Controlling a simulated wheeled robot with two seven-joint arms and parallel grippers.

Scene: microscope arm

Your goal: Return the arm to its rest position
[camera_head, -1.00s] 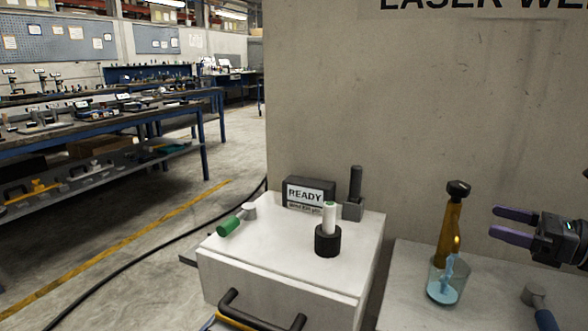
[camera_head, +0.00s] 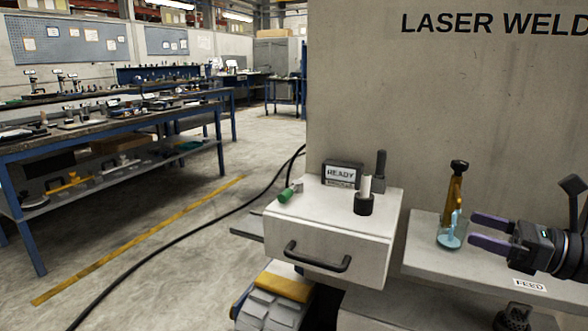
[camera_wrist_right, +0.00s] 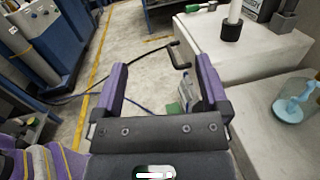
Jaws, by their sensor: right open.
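My right gripper (camera_head: 475,229) has purple fingers, spread apart and empty. In the wrist view the gripper's fingers (camera_wrist_right: 160,78) frame floor and the drawer handle. A white cabinet (camera_head: 345,208) bears a small lever with a green grip (camera_head: 287,194), tilted down to the left, and a black-collared white post (camera_head: 364,198). I cannot tell which part is the task's arm. My left gripper is not in view.
A READY display (camera_head: 342,174) and a dark upright post (camera_head: 381,164) stand at the cabinet's back. A black handle (camera_head: 318,262) juts from its front. A tall grey panel rises behind. A black cable (camera_head: 185,252) crosses the floor; open floor lies to the left.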

